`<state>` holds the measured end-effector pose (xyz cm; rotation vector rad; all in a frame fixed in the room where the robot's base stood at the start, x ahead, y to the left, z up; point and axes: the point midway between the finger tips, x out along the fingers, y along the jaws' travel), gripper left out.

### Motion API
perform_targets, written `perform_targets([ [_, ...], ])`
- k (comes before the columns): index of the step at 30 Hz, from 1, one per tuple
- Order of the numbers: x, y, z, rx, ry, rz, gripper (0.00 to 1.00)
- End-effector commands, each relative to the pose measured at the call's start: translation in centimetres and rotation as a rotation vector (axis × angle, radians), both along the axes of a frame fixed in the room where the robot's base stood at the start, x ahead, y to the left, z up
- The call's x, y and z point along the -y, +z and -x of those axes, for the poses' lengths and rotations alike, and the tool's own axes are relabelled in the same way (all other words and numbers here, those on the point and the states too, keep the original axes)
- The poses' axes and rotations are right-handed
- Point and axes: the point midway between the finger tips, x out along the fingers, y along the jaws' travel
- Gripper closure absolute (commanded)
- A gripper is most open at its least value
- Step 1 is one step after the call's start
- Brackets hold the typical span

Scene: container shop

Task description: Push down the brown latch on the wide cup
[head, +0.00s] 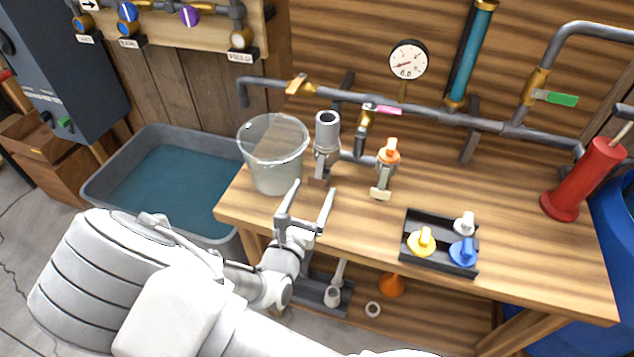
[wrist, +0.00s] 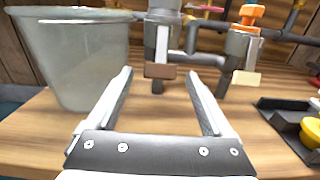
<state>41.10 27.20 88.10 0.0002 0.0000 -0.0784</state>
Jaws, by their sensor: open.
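The wide cup (head: 326,135) is a grey, open-topped metal fitting standing upright near the left part of the bench, right of the clear bucket. Its brown latch (head: 318,182) sticks out low on the front; in the wrist view the latch (wrist: 166,71) lies level, between and beyond the fingertips. The cup's body (wrist: 163,38) shows above it, its top cut off. My gripper (head: 313,189) is open and empty over the bench's front edge, in front of the latch and apart from it. Both fingers (wrist: 160,76) point towards the cup.
A clear bucket (head: 272,150) stands close left. A narrower fitting with an orange top (head: 388,155) and beige latch (head: 380,194) stands right. A black tray (head: 411,220) holds coloured valves. Grey pipes (head: 420,112) run behind. The front bench top between bucket and tray is clear.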

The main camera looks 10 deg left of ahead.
Motion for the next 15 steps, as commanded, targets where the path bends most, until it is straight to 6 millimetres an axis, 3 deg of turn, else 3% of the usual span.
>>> perform_targets([
  [6, 0.2, 0.0, -2.9, 0.001, -0.001, 0.000, 0.15],
  [15, 0.3, 0.0, -3.6, 0.000, 0.000, 0.000, 0.15],
])
